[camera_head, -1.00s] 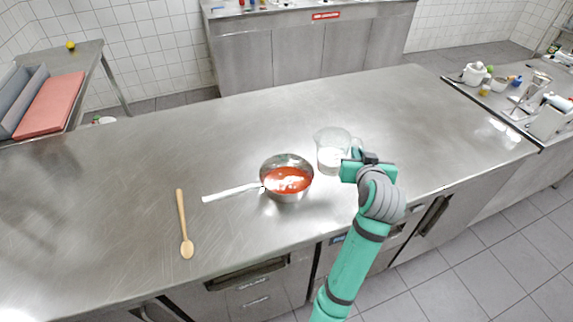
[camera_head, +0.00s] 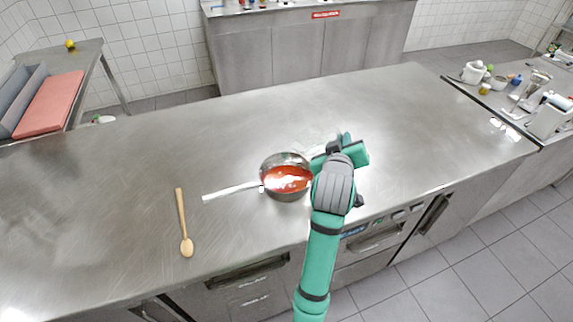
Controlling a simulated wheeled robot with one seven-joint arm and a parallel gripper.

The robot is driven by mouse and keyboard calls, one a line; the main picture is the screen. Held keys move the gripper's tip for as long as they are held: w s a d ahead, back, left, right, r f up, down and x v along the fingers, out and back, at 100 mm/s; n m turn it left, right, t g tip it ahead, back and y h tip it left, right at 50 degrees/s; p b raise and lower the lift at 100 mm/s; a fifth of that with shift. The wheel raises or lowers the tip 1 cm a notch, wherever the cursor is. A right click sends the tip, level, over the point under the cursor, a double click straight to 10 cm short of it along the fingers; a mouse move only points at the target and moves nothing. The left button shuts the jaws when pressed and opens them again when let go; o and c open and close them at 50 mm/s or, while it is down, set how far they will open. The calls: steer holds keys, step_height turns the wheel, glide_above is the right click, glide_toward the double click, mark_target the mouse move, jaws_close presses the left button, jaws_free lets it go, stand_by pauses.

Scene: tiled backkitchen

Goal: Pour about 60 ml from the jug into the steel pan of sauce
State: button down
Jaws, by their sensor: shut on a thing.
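The steel pan (camera_head: 287,196) stands on the counter with red sauce (camera_head: 287,179) in it. Its long pale handle (camera_head: 232,191) points left. My gripper (camera_head: 337,152) is just right of the pan, close to its rim, and shut on the clear jug. The jug is almost wholly hidden behind my gripper and wrist. Its tilt, its spout and the level of the liquid cannot be made out. No stream into the pan can be seen.
A wooden spoon (camera_head: 183,224) lies on the steel counter (camera_head: 120,190) left of the pan. The counter behind the pan is clear. A side bench at the right holds a white pot (camera_head: 474,72), small containers and a scale. A red board (camera_head: 50,103) is at the far left.

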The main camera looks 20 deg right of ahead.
mark_target(329, 134)
steer(key=shift+w+a+r+n, duration=0.15)
steer(key=shift+a+r+n, duration=0.15)
steer(key=shift+a+r, duration=0.15)
steer(key=shift+w+a+r+n+h, duration=0.2)
steer(key=shift+a+n+h, duration=0.2)
steer(key=shift+n+h, duration=0.15)
steer(key=shift+a+f+n+p, duration=0.25)
steer(key=shift+f+n+p, duration=0.05)
steer(key=shift+f+n, duration=0.15)
steer(key=shift+w+a+f+h+p, duration=0.1)
steer(key=shift+a+f+h+p, duration=0.05)
steer(key=shift+h+p, duration=0.25)
steer(key=shift+a+r+n+p, duration=0.2)
steer(key=shift+r+n+p, duration=0.1)
steer(key=shift+n, duration=0.1)
steer(key=shift+r, duration=0.1)
steer(key=shift+w+a+r+n, duration=0.1)
steer(key=shift+a+r+n, duration=0.1)
steer(key=shift+r+n, duration=0.1)
steer(key=shift+a+r+p, duration=0.1)
steer(key=shift+p, duration=0.2)
steer(key=shift+w+a+r+n+t+h+p, duration=0.15)
steer(key=shift+a+r+n+t+h+p, duration=0.2)
steer(key=shift+p, duration=1)
